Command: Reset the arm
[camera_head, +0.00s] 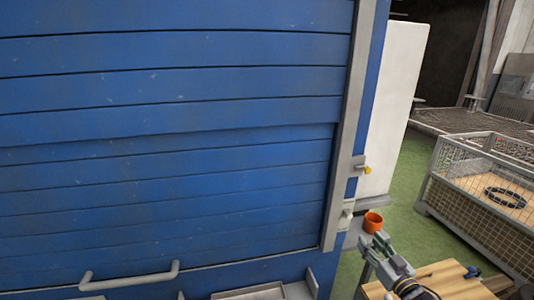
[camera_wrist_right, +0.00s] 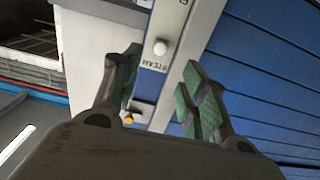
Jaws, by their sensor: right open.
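My right gripper (camera_head: 374,245) is at the lower right of the head view, beside the right edge of a blue slatted shutter (camera_head: 170,110). In the right wrist view the two green-padded fingers of my right gripper (camera_wrist_right: 160,85) are spread apart with nothing held between them. Beyond them is a grey post with a white round button (camera_wrist_right: 160,47) and a printed label. A yellow knob (camera_wrist_right: 128,119) shows lower down, near the left finger. My left gripper is not in view.
A wooden surface (camera_head: 450,281) with small tools is at the lower right. A wire mesh crate (camera_head: 480,212) stands on green floor. The shutter has a grey handle (camera_head: 130,277) at its bottom.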

